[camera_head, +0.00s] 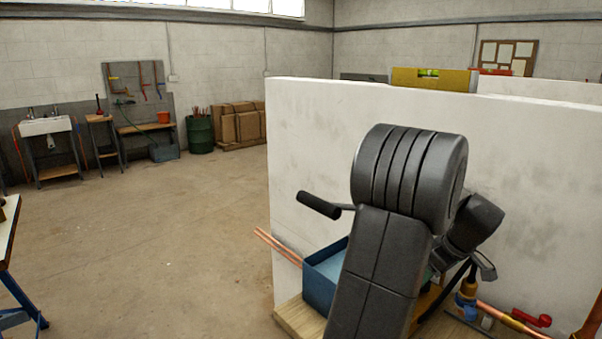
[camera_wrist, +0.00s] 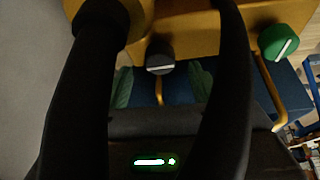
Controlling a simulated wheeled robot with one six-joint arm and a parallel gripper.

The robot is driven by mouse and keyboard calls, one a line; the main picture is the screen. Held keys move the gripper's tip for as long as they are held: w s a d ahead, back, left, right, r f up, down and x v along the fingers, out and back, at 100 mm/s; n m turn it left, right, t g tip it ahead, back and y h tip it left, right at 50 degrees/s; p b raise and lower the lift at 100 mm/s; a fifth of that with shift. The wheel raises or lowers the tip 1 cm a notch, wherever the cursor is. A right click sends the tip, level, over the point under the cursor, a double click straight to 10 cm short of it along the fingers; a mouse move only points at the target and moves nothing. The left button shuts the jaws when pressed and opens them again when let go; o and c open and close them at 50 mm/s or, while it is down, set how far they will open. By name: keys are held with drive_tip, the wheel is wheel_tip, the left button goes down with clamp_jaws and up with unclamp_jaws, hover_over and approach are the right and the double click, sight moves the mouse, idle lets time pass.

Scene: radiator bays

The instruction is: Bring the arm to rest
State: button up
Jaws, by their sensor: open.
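My dark arm fills the right middle of the head view, bent in front of a white partition wall (camera_head: 310,150). My gripper (camera_wrist: 165,18) shows in the wrist view as two dark fingers standing well apart. I see nothing held between them. Beyond the fingers are a yellow body (camera_wrist: 185,35), a grey knob (camera_wrist: 160,58) with a pale line and a green knob (camera_wrist: 278,42). I cannot tell whether the fingers touch the yellow body. In the head view most of the gripper is hidden behind the arm.
A blue box (camera_head: 322,285) sits beside my arm on a wooden board (camera_head: 296,318). Copper pipes (camera_head: 276,246) run by the wall, with a red handle (camera_head: 532,318) at lower right. A blue-legged table (camera_head: 15,285) stands at left. The floor between is clear.

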drive_tip(key=v, duration=1.1)
drive_tip(key=x, duration=1.4)
drive_tip(key=shift+a, duration=0.1)
drive_tip(key=shift+w+m+p, duration=0.1)
drive_tip(key=shift+m+p, duration=0.2)
drive_tip(key=shift+p, duration=0.1)
drive_tip(key=shift+a+m+h+p, duration=0.1)
drive_tip(key=shift+m+h+p, duration=0.2)
drive_tip(key=shift+m+p, duration=0.35)
drive_tip(key=m+h+p, duration=0.1)
drive_tip(key=m+p, duration=0.1)
drive_tip(key=m, duration=0.1)
drive_tip(key=shift+a+t, duration=0.1)
drive_tip(key=shift+t, duration=0.2)
drive_tip(key=shift+a+f+m+h+p, duration=0.1)
drive_tip(key=shift+m+h+p, duration=0.9)
drive_tip(key=shift+m+p, duration=1.35)
drive_tip(key=shift+a+f+m+g+h, duration=0.1)
drive_tip(key=shift+m+g+h, duration=0.35)
drive_tip(key=shift+m, duration=1.05)
drive_tip(key=shift+w+m+g+h+b, duration=0.1)
drive_tip(key=shift+m+g+h+b, duration=0.4)
drive_tip(key=shift+m+b, duration=0.8)
drive_tip(key=shift+a+m+g, duration=0.1)
drive_tip(key=shift+m+g, duration=0.15)
drive_tip(key=shift+m, duration=0.95)
